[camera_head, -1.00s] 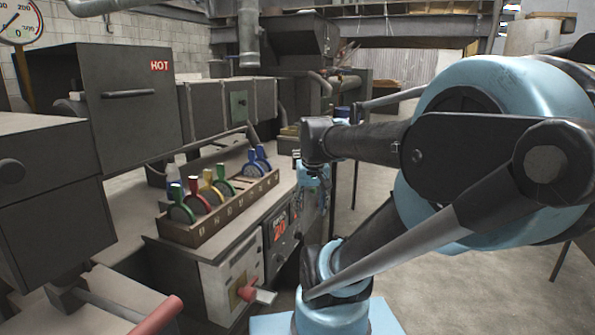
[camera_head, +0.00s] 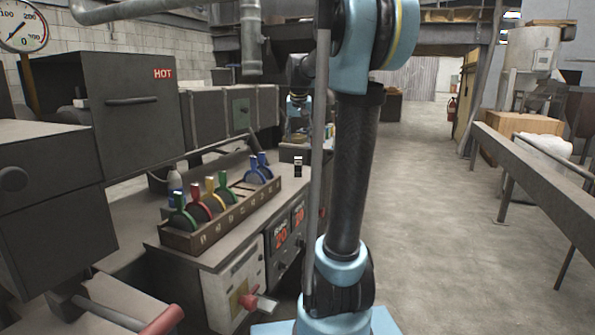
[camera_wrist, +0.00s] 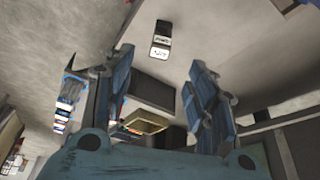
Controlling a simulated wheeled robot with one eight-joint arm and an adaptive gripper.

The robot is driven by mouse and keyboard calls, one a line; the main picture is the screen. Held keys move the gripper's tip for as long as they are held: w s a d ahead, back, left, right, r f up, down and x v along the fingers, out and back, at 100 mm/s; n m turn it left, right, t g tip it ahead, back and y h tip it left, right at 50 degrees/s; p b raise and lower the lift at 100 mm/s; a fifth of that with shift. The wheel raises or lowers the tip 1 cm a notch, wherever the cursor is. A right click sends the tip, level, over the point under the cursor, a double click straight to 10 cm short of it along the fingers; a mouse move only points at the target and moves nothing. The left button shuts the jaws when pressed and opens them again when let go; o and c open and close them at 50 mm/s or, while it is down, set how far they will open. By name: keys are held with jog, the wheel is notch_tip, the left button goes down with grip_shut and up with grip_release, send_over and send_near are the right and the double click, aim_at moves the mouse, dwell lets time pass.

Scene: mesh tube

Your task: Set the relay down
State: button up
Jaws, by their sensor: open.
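The relay, a small black block with a white label, appears to be the block (camera_head: 298,166) standing on the far right end of the bench top. In the wrist view a black-and-white block (camera_wrist: 161,40) rests on a grey surface, ahead of and between the fingertips, apart from both. My gripper (camera_wrist: 161,60) has its two blue fingers spread wide with nothing between them.
A dark box marked HOT (camera_head: 130,100) is at left. A long grey beam (camera_head: 535,160) runs along the right. The floor between is clear.

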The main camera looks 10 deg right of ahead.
aim_at(298, 158)
jog(key=x, duration=0.4)
jog(key=w+x, duration=0.1)
jog(key=x, duration=0.6)
jog(key=shift+w+d, duration=0.1)
jog(key=shift+w, duration=0.3)
jog(key=shift+s+x, duration=0.2)
jog(key=shift+x, duration=2.75)
jog(key=shift+f, duration=0.1)
jog(key=shift+c, duration=0.6)
grip_shut()
